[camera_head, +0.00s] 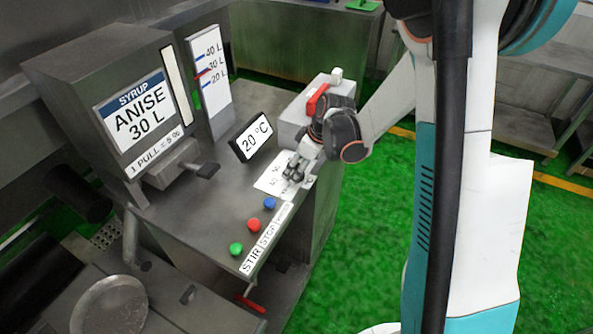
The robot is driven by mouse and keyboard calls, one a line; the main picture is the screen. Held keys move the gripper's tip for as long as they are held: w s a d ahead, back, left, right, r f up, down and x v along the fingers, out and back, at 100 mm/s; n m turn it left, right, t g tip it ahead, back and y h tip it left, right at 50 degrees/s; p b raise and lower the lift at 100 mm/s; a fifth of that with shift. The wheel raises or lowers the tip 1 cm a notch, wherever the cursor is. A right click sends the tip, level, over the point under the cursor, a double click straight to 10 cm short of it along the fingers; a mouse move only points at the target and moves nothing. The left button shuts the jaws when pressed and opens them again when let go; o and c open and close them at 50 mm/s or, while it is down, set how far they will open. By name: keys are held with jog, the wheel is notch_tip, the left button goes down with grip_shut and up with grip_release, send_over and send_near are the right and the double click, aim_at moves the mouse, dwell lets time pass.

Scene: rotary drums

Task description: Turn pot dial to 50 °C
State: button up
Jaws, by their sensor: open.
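The pot dial's white scale plate (268,184) lies on the metal console top, with small numbers partly readable. My gripper (291,177) is over the right part of this plate, and its fingers hide the dial knob. I cannot tell whether the fingers touch the knob. A black display (251,138) behind the plate reads 20 °C. My arm comes in from the upper right.
Blue (269,203), red (253,225) and green (236,249) buttons line the console's front edge beside a STIR/STOP label. A syrup dispenser (134,110) marked ANISE 30 L and a level gauge (209,80) stand left. A grey box with a red handle (317,98) stands behind my gripper.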

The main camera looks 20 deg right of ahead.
jog(key=shift+x, duration=0.75)
jog(key=shift+c, duration=0.6)
jog(key=c, duration=0.9)
jog(key=m+h+b, duration=0.1)
jog(key=m, duration=0.3)
jog(key=shift+a+t+b, duration=0.2)
jog(key=shift+t+b, duration=0.15)
jog(key=shift+t, duration=0.05)
jog(key=m+h, duration=0.1)
jog(key=m, duration=0.1)
jog(key=m+h+b, duration=0.1)
jog(key=m, duration=0.2)
jog(key=shift+a+t, duration=0.2)
jog(key=shift+t, duration=0.1)
jog(key=m+h+b, duration=0.1)
jog(key=m+h, duration=0.1)
jog(key=m, duration=0.2)
jog(key=shift+w+m, duration=0.1)
jog(key=shift+m, duration=0.3)
jog(key=shift+w+a+m+g+h, duration=0.1)
jog(key=shift+m+g+h, duration=0.55)
jog(key=shift+m, duration=1.25)
